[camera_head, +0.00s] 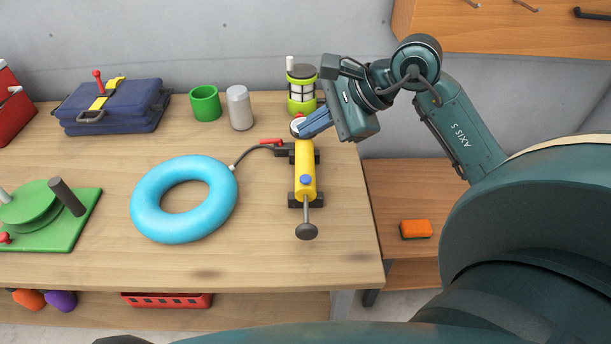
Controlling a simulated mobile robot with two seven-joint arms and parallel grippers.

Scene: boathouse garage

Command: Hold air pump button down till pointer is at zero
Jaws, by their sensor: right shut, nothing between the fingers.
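The yellow air pump (305,165) lies on the wooden table in dark brackets, its rod and dark knob (306,231) towards the front edge. A blue button-like cap (306,180) sits on top of its barrel. A small round white gauge (295,127) with some red is at the pump's far end; its pointer is too small and too covered to read. My right gripper (302,132) is shut and empty, its blue fingers tilted down at the gauge and partly covering it. I cannot tell whether they touch it. My left gripper is out of view.
A light blue swim ring (148,208) joins the pump by a dark hose with a red lever (271,142). An orange sponge (415,229) lies right, lower down.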

